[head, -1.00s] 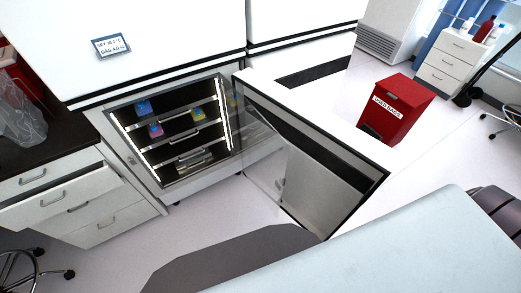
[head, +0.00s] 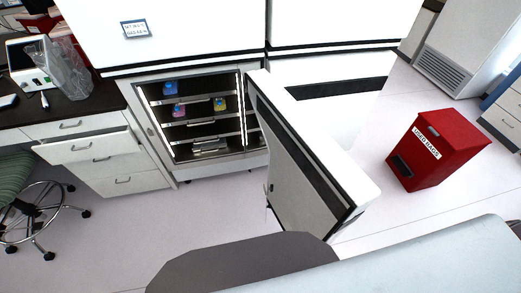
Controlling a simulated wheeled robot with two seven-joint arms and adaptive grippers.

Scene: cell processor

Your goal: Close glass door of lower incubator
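The lower incubator (head: 153,133) stands below a white upper unit, with its lit shelf chamber (head: 180,140) facing me. Its thick white outer door (head: 330,160) is swung open to the right of the chamber, showing a grey inner face. I cannot clearly make out the glass door; any pane by the hinge side is edge-on or hidden by the outer door. Neither gripper is in view.
A red bin (head: 437,150) stands on the floor to the right. At left are a bench with drawers (head: 95,147), one pulled out, and a wheeled stool (head: 30,205). The floor in front of the incubator (head: 190,215) is clear.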

